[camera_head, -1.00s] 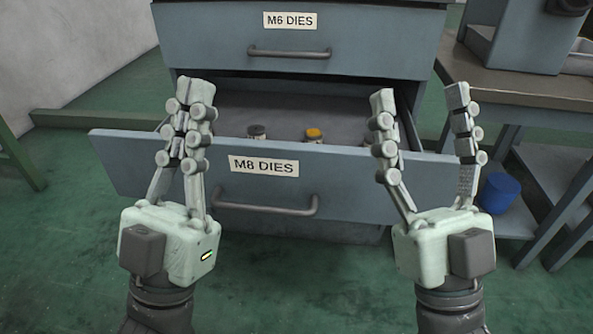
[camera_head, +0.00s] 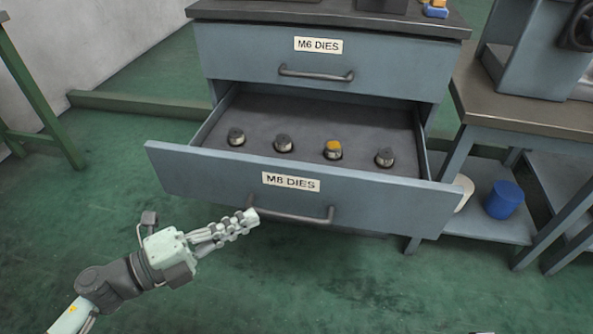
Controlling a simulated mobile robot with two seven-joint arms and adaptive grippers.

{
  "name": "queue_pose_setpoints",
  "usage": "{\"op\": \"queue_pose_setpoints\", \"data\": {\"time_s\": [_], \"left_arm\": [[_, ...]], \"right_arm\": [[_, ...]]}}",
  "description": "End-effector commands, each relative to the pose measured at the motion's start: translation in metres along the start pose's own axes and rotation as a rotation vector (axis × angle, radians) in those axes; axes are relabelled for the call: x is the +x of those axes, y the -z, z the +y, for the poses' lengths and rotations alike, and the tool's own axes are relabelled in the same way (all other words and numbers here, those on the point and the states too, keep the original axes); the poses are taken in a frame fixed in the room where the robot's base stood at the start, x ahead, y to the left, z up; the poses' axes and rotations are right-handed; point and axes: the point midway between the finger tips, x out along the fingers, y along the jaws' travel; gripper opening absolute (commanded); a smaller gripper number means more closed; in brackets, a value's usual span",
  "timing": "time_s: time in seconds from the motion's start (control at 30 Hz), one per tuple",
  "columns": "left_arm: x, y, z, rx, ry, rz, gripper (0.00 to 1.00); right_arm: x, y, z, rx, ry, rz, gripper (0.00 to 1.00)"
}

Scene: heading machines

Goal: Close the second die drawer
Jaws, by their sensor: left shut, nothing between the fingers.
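The second drawer, labelled M8 DIES (camera_head: 225,183), is pulled out of the blue-grey cabinet. Several round dies stand in it, one with a yellow top (camera_head: 333,149). Its bar handle (camera_head: 290,216) is on the front, below the label. The drawer above, labelled M6 DIES (camera_head: 240,55), is shut. My left gripper (camera_head: 251,216) is shut and empty, in front of the drawer near the left end of the handle. I cannot tell whether its tips touch the drawer front.
A workbench (camera_head: 520,107) with a grey machine (camera_head: 535,60) stands at the right. A blue container (camera_head: 504,200) sits on its lower shelf. A green frame (camera_head: 30,85) stands at the left. The green floor in front of the drawer is clear.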

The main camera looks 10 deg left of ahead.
Motion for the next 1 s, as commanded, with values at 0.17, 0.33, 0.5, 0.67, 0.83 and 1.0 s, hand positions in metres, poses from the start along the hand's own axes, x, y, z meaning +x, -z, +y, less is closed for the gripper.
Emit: {"op": "queue_pose_setpoints", "data": {"time_s": [0.17, 0.33, 0.5, 0.67, 0.83, 1.0], "left_arm": [[0.021, 0.0, -0.002, 0.005, 0.003, 0.002, 0.0], [0.057, -0.001, -0.004, 0.004, 0.005, 0.001, 0.0], [0.094, -0.001, -0.004, 0.002, 0.005, 0.0, 0.0], [0.114, -0.015, -0.002, 0.003, 0.003, -0.001, 0.0], [0.125, -0.025, -0.001, 0.001, 0.003, 0.0, 0.0], [0.127, -0.028, 0.0, 0.0, 0.001, 0.0, 0.0]], "right_arm": [[0.006, -0.002, -0.001, 0.0, 0.003, -0.011, 0.63], [0.019, -0.003, -0.004, 0.0, 0.011, -0.014, 0.63], [0.034, -0.006, -0.007, 0.001, 0.021, -0.02, 0.63], [0.041, -0.007, -0.009, 0.001, 0.025, -0.02, 0.63], [0.042, -0.007, -0.009, 0.001, 0.026, -0.02, 0.63], [0.043, -0.008, -0.009, 0.001, 0.026, -0.02, 0.63]]}}
